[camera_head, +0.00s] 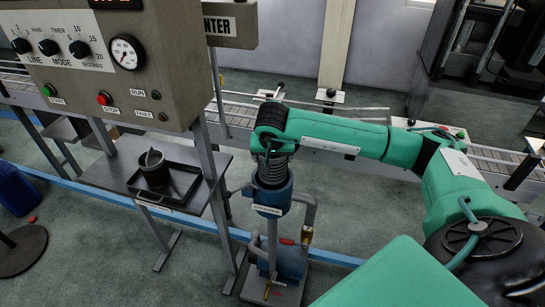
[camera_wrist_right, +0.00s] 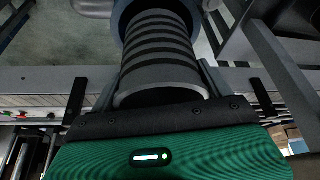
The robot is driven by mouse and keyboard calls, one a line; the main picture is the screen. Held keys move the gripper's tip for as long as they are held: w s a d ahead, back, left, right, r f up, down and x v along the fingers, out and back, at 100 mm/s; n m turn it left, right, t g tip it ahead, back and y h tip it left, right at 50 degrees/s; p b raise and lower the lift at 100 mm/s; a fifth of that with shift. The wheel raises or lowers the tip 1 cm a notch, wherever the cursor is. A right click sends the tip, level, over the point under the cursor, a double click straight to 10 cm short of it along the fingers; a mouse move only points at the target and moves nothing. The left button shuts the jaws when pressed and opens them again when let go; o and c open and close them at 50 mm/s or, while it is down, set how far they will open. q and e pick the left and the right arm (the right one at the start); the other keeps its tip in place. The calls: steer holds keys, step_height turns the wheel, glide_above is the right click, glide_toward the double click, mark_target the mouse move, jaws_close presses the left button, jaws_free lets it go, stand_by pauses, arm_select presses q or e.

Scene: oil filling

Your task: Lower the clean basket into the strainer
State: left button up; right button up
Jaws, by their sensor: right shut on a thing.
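The strainer (camera_head: 272,198) is a blue upright housing with a white label, standing on pipework in the middle of the head view. The clean basket (camera_head: 273,167) is a grey ribbed cylinder, upright over the strainer's mouth. My right gripper (camera_head: 270,147) points down from above and is shut on the basket's upper end. In the right wrist view, the basket (camera_wrist_right: 158,52) runs from between the fingers to the strainer's blue rim (camera_wrist_right: 122,14). Its lower end is hidden at the rim, so I cannot tell how deep it sits. My left gripper is not in view.
A dark cup-like container (camera_head: 154,168) stands in a black tray (camera_head: 187,187) on a grey side table (camera_head: 118,172) to the left. A control panel (camera_head: 95,100) hangs above that table. A conveyor (camera_head: 235,112) runs behind the strainer. Pipes and a valve (camera_head: 306,235) stand beside it.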

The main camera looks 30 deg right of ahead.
steer(key=shift+b, duration=0.3)
stand_by(0.6)
steer(key=shift+f+b, duration=2.75)
steer(key=shift+f, duration=0.25)
steer(key=o, duration=1.1)
steer(key=shift+c, duration=0.2)
steer(key=shift+r, duration=0.15)
steer(key=b+v, duration=0.2)
steer(key=v, duration=1)
steer(key=shift+s+a+r+b, duration=0.1)
steer(key=shift+r+b, duration=0.05)
steer(key=shift+b, duration=0.15)
steer(key=shift+s+a+r, duration=0.1)
steer(key=shift+s+r, duration=0.15)
steer(key=shift+r, duration=0.4)
